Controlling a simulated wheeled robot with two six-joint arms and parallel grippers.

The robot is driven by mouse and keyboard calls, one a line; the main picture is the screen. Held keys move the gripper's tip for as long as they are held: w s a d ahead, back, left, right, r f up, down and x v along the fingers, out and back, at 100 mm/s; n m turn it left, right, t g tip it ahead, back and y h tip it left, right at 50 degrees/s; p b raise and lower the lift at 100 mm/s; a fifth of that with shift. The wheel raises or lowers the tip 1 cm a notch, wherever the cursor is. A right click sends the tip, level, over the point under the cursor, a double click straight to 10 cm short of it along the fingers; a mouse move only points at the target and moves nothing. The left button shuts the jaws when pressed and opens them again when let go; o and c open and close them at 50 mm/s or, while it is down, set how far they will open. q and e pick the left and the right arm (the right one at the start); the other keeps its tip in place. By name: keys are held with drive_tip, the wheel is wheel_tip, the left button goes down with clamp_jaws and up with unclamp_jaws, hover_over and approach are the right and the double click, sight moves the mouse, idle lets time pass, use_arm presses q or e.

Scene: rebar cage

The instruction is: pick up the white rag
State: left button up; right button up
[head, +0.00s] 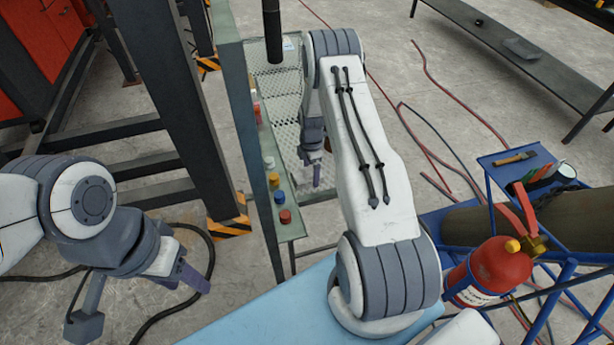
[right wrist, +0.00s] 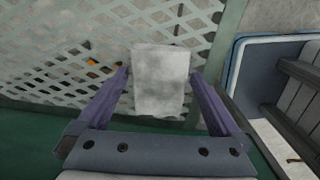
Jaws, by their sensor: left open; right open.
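The white rag (right wrist: 161,92) shows in the right wrist view as a pale grey-white rectangular piece, in front of a mesh panel. My right gripper (right wrist: 161,76) is open, with one purple finger on each side of the rag in the picture. A gap shows between the rag and each finger; how far beyond the fingertips it lies is hard to tell. In the head view my right gripper (head: 314,172) is over the mesh beside the green frame, and I cannot make out the rag there. My left gripper (head: 190,277) is open and empty at the lower left, above the floor.
Colored caps (head: 280,197) line the green ledge (head: 293,228) by the mesh panel (head: 280,90). Dark steel posts (head: 170,90) stand left. A red fire extinguisher (head: 490,270) and blue cart (head: 490,160) are right. Hoses (head: 425,140) cross the floor.

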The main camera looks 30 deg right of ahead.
drive_tip(key=c, duration=1.1)
drive_tip(key=shift+c, duration=0.2)
drive_tip(key=shift+r, duration=0.1)
drive_tip(key=shift+r, duration=0.5)
drive_tip(key=r, duration=0.2)
drive_tip(key=s+d+r, duration=0.1)
drive_tip(key=shift+r+b, duration=0.4)
drive_tip(key=s+d+r, duration=0.6)
drive_tip(key=s, duration=0.2)
drive_tip(key=shift+s+b, duration=0.15)
drive_tip(key=shift+b, duration=0.3)
